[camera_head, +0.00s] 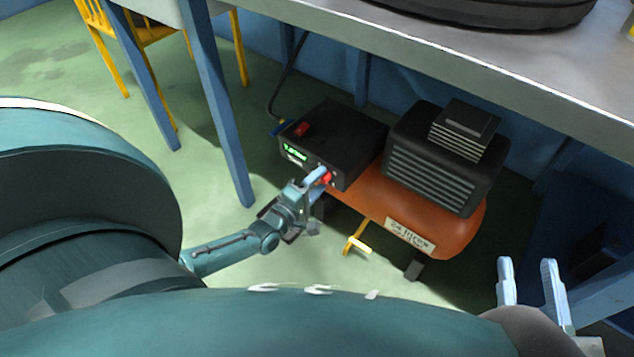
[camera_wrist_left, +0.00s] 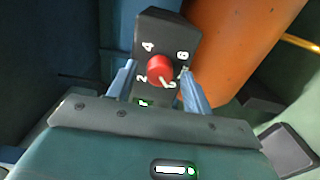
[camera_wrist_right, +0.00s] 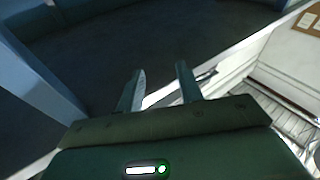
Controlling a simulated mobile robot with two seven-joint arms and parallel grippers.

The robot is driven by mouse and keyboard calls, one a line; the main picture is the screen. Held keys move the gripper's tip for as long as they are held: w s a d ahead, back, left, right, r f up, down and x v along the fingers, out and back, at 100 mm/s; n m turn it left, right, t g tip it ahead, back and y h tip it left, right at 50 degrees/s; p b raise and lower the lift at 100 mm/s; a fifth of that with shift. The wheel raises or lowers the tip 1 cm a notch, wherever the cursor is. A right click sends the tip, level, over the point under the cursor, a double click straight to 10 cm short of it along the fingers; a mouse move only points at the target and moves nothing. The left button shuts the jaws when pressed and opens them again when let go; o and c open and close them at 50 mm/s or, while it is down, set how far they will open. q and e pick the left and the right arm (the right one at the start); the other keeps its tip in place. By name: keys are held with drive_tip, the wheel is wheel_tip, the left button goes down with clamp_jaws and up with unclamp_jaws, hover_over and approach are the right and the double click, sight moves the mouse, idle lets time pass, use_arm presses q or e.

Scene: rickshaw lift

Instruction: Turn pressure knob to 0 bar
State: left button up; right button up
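The red pressure knob (camera_head: 325,178) is on the front of the compressor's black control box (camera_head: 345,135). In the left wrist view the knob (camera_wrist_left: 159,69) sits on a dark panel with white numbers around it. Its pale pointer line points down and right, near a partly hidden mark that looks like 0. My left gripper (camera_head: 318,179) is at the knob. Its two fingers stand apart on either side of the knob, with gaps visible; I cannot tell how far the tips reach over it. My right gripper (camera_head: 530,272) is open and empty, away from the compressor.
The orange tank (camera_head: 365,195) and black motor (camera_head: 445,160) stand under a grey workbench (camera_head: 480,60). A blue table leg (camera_head: 220,110) rises left of the control box. A yellow valve handle (camera_head: 356,238) sticks out below the tank. A yellow chair (camera_head: 150,38) stands behind.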

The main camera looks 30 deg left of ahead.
use_arm(q)
drive_tip(key=shift+s, duration=0.35)
drive_tip(key=s+a+p, duration=0.1)
drive_tip(key=s+p, duration=0.2)
drive_tip(key=s, duration=0.9)
drive_tip(key=shift+s, duration=0.25)
use_arm(e)
drive_tip(key=shift+s+d+n+h, duration=0.15)
drive_tip(key=shift+d+n+h, duration=0.15)
drive_tip(key=shift+d+n, duration=0.1)
drive_tip(key=shift+f, duration=0.1)
drive_tip(key=shift+a, duration=0.1)
